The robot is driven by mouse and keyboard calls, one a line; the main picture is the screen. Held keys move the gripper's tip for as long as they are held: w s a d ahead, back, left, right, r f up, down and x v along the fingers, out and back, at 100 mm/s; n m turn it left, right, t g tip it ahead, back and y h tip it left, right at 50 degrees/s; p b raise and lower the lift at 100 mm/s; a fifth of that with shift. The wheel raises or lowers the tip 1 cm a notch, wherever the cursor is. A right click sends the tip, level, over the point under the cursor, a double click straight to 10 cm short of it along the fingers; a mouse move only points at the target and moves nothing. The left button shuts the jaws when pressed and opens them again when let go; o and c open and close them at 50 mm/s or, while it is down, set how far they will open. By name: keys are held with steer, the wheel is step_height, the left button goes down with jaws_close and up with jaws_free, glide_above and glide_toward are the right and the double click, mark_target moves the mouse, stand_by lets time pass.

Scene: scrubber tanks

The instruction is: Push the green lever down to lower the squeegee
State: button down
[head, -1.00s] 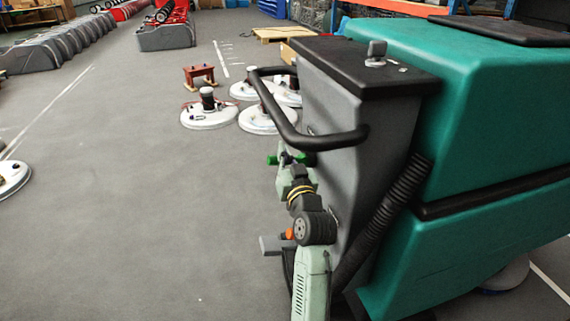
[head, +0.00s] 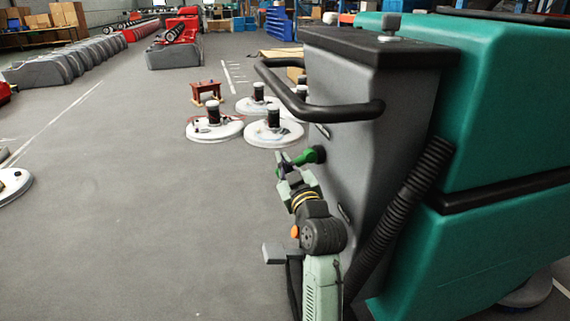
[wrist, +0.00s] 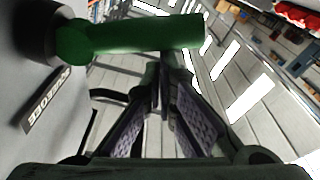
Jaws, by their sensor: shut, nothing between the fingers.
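The green lever (head: 311,154) sticks out from the grey rear panel of the scrubber in the head view, with its outer part partly hidden by my gripper. In the wrist view the green lever (wrist: 140,36) runs across the top from a dark round hub at the left. My gripper (head: 283,159) is beside the lever's outer part in the head view. In the wrist view my gripper (wrist: 166,58) is shut and empty, its fingertips close to the lever's bar. I cannot tell whether they touch. The squeegee itself cannot be made out.
A SQUEEGEE label (wrist: 48,100) is on the panel below the hub in the wrist view. A black handlebar (head: 325,112) juts out above the lever. A ribbed black hose (head: 405,210) runs down the scrubber's side. Open floor (head: 130,220) lies to the left.

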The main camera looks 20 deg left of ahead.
stand_by(0.5)
steer(key=r+p, duration=0.1)
steer(key=a+r+p, duration=0.1)
steer(key=r, duration=0.1)
steer(key=a+r+p, duration=0.1)
steer(key=p, duration=0.1)
steer(key=shift+s+r, duration=0.1)
steer(key=shift+r, duration=0.25)
steer(key=f+b+v, duration=0.1)
steer(key=b+v, duration=0.2)
steer(key=v, duration=0.7)
steer(key=shift+d, duration=0.15)
